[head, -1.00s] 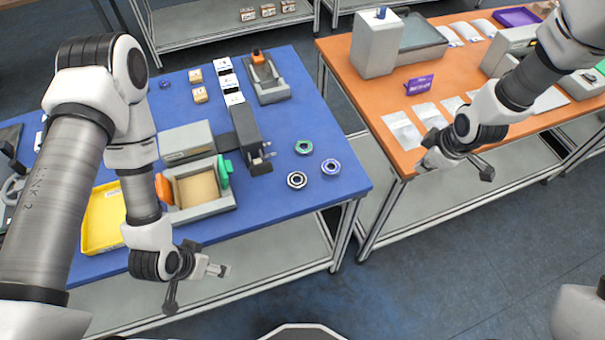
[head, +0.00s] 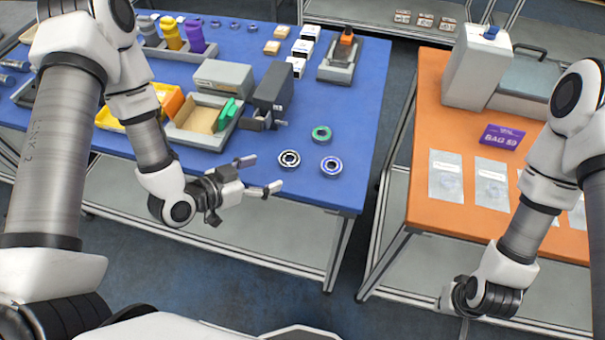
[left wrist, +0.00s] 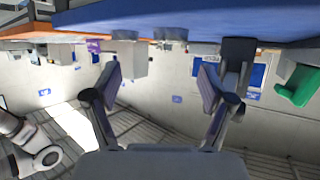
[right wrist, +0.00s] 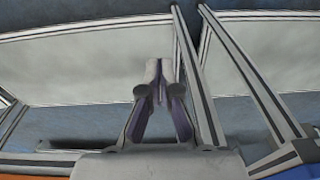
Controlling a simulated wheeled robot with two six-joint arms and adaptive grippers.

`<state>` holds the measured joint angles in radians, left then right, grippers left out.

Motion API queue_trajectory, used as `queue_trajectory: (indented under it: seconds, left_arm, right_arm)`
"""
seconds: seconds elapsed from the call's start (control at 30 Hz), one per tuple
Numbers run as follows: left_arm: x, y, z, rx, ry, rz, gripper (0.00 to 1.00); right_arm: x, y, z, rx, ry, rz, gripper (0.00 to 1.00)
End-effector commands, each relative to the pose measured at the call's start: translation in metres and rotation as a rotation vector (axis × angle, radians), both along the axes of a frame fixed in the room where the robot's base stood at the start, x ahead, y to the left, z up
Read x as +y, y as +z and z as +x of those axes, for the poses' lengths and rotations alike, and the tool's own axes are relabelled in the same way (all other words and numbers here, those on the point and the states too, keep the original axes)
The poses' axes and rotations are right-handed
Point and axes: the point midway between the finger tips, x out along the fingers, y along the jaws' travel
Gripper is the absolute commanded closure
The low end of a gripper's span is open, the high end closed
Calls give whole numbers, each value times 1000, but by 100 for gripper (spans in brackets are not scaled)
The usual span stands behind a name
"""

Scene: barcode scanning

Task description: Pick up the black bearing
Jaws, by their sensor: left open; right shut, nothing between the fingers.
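The black bearing (head: 289,158) lies flat on the blue table near its front right corner. A green-ringed bearing (head: 321,133) lies behind it to the right, and a blue-ringed bearing (head: 331,165) lies to its right. My left gripper (head: 262,174) is open and empty at the table's front edge, in the picture just left of and below the black bearing, apart from it. Its spread fingers also show in the left wrist view (left wrist: 162,82). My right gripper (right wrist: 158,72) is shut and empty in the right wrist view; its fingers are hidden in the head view.
A dark scanner-like device (head: 273,88) and an open grey box (head: 205,140) stand left of the bearings on the blue table (head: 350,110). The orange table (head: 430,130) with clear bags is to the right, across a gap. The tabletop around the bearings is clear.

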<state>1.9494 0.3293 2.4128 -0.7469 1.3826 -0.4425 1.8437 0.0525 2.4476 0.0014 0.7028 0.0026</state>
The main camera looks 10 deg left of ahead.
Motion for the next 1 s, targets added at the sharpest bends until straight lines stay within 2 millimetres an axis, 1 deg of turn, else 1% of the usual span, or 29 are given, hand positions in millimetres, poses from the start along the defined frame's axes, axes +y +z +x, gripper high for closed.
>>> queue_trajectory:
  seconds: [0.03,0.1,0.23,0.47,0.57,0.63,0.73,0.83,1.0]
  left_arm:
    - [4,-8,4,-13,11,-4,18]
    - [7,-9,8,-24,24,-9,18]
    - [8,-8,13,-38,31,-11,18]
    - [-6,-15,33,-39,26,-8,18]
    - [-15,-18,43,-39,25,-8,18]
    - [-23,-22,53,-40,24,-8,18]
    - [-31,-31,66,-40,27,-9,18]
    - [-34,-35,71,-38,29,-10,18]
    - [-33,-36,71,-38,31,-10,18]
  right_arm:
    - [1,-19,-13,31,6,-1,100]
    - [2,-31,-26,61,12,-2,100]
    - [2,-42,-39,95,16,-2,100]
    - [2,-35,-41,100,16,-2,100]
    - [2,-27,-41,99,16,-2,100]
    - [2,-18,-41,99,16,-2,100]
    - [2,-15,-41,99,16,-2,100]
    - [2,-15,-41,99,16,-2,100]
    - [2,-16,-41,99,16,-2,100]
